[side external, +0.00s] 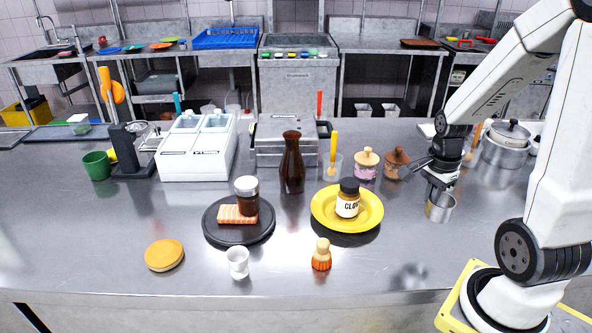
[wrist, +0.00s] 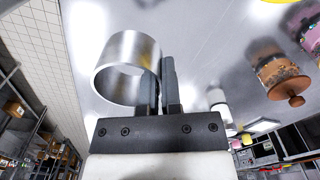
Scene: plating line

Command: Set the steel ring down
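The steel ring (side external: 440,209) is a short, open metal cylinder at the right of the counter in the side view. My gripper (side external: 441,188) points down just above it and is shut on its wall. In the wrist view the ring (wrist: 104,84) sits to the left, its near wall pinched between the two fingers (wrist: 160,66). The ring seems to hang above the steel counter (side external: 330,280), but the size of the gap is hard to tell.
A yellow plate (side external: 372,219) with a clove jar (side external: 347,198) lies left of the ring. Pink and brown lidded jars (side external: 366,164) (side external: 397,163) and steel pots (side external: 505,151) stand behind. Bare counter lies around and before the ring.

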